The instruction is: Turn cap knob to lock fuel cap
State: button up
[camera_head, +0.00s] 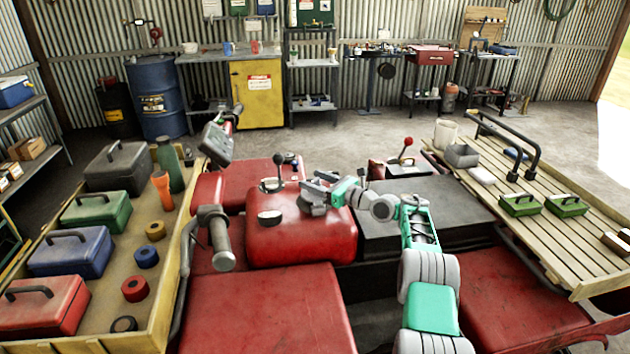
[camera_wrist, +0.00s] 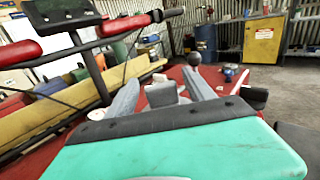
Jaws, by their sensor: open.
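My gripper (camera_head: 313,194) reaches in from the right, low over the red fuel tank (camera_head: 300,240). In the wrist view my gripper (camera_wrist: 160,82) has its two grey fingers spread apart. A grey block-like piece (camera_wrist: 163,95) shows between them. It looks like the cap knob, but its lower part is hidden behind my wrist housing. I cannot tell whether either finger touches it. In the head view the fingers mostly cover this spot. A round disc with a pale top (camera_head: 269,217) sits on the tank to the left of my gripper.
A lever with a dark ball knob (camera_head: 278,160) stands behind and left of my gripper. The handlebar (camera_head: 215,225) is on the left. A wooden rack with toolboxes (camera_head: 165,270) lies far left, and a slatted rack (camera_head: 530,225) lies right. A red-knobbed lever (camera_head: 407,143) stands behind my arm.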

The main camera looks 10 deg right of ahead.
jog(key=shift+c, duration=0.2)
grip_shut()
dwell(0.5)
